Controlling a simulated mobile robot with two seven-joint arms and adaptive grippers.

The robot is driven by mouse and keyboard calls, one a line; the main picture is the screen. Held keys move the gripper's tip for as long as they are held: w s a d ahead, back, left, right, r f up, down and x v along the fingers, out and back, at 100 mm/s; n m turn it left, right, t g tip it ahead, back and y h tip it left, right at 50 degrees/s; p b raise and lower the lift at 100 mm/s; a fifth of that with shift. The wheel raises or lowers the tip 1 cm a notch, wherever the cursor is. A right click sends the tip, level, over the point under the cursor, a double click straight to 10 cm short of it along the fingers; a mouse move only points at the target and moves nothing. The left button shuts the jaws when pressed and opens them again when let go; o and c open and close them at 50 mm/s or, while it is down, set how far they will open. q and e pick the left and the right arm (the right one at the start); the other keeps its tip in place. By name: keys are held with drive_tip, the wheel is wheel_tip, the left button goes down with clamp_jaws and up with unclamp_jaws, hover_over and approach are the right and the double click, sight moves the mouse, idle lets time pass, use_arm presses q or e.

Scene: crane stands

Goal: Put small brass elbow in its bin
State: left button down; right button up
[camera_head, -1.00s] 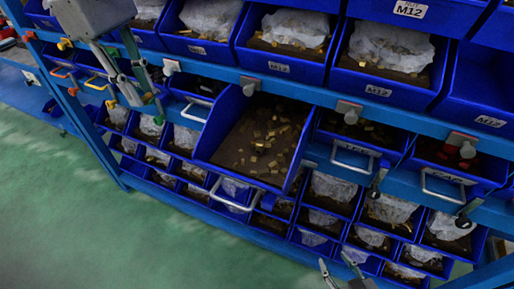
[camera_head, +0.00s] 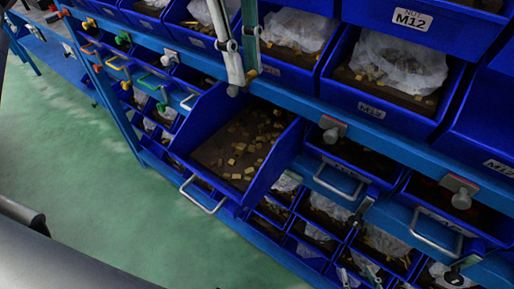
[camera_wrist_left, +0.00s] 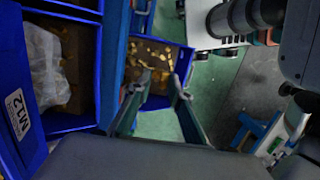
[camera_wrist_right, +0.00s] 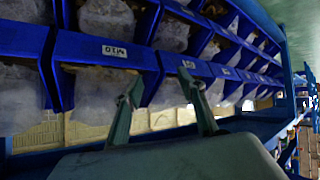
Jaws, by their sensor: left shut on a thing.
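My left gripper (camera_head: 243,82) hangs at the upper back edge of a pulled-out blue bin (camera_head: 215,102). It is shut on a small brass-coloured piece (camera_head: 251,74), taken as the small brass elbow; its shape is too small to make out. In the left wrist view its fingers (camera_wrist_left: 157,88) stand in front of that bin, and the held piece cannot be told from the brass pieces behind. The bin holds loose brass pieces (camera_head: 240,160) on a brown bottom.
Rows of blue bins with clear bags fill the rack, one labelled M12 (camera_head: 410,18). A blue rail (camera_head: 400,142) with grey knobs (camera_head: 333,132) runs above the lower bins. Metal handles (camera_head: 203,197) stick out. The green floor (camera_head: 95,150) at left is clear.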

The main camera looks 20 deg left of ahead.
use_arm(q)
drive_tip(key=shift+w+d+f, duration=0.1)
drive_tip(key=shift+d, duration=0.45)
drive_tip(key=b, duration=0.2)
hover_over(255, 162)
drive_tip(key=f, duration=1.5)
drive_tip(key=shift+a, duration=0.25)
drive_tip(key=shift+f, duration=0.45)
drive_tip(key=shift+w+f, duration=0.1)
drive_tip(key=shift+f, duration=1.9)
use_arm(e)
drive_tip(key=shift+w+d+f, duration=0.3)
drive_tip(key=shift+d+f, duration=0.25)
drive_tip(key=shift+f, duration=0.3)
use_arm(q)
drive_tip(key=shift+f+b, duration=0.1)
drive_tip(key=shift+b, duration=0.2)
use_arm(e)
drive_tip(key=shift+s+f, duration=0.1)
use_arm(q)
drive_tip(key=c, duration=1.8)
unclamp_jaws()
drive_tip(key=shift+c, duration=0.2)
